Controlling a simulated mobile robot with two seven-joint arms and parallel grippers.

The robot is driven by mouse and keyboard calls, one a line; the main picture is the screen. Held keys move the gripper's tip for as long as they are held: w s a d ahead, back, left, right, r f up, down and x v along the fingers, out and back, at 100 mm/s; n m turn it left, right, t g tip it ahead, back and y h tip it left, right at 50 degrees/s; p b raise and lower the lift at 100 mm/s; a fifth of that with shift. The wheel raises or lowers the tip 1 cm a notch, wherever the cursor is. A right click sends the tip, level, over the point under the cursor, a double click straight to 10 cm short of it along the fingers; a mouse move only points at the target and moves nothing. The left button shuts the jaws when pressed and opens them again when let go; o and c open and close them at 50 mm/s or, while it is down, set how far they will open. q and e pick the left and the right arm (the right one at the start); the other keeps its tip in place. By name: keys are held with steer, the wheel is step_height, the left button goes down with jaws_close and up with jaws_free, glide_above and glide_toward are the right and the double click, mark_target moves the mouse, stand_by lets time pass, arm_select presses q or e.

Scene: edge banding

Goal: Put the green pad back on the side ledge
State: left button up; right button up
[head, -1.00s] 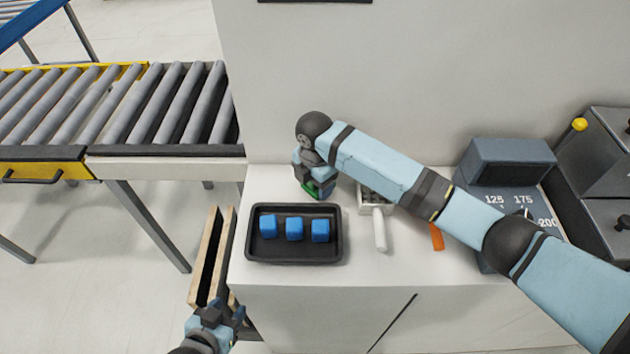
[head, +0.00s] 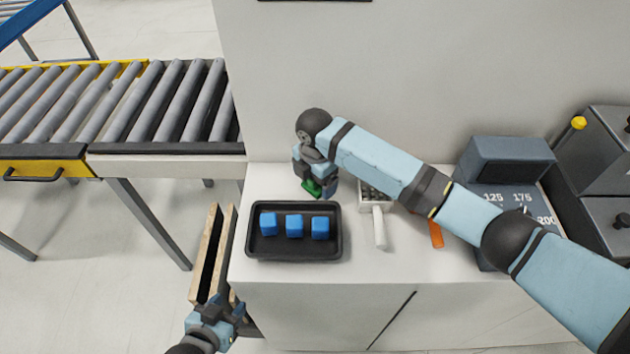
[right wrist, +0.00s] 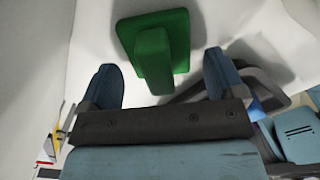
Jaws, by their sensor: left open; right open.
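The green pad (head: 312,188) is on the white counter top (head: 350,262), behind the black tray. In the right wrist view the green pad (right wrist: 165,45) is a flat square plate with a raised green grip. My right gripper (head: 317,187) is over it. In the right wrist view its fingers (right wrist: 162,70) are open, one on each side of the grip's near end, with gaps on both sides. My left gripper (head: 222,312) is open and empty at the lower left, in front of the counter's left end. Which surface counts as the side ledge is not clear.
The black tray (head: 259,251) holds three blue blocks (head: 294,226). A box with a white handle (head: 379,228) and an orange piece (head: 436,235) lie to its right. A grey machine (head: 510,165) stands further right. Wooden boards (head: 208,255) stand left of the counter, below the roller conveyor (head: 120,105).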

step_height(320, 180, up, 11)
steer(key=shift+b, duration=0.45)
stand_by(0.3)
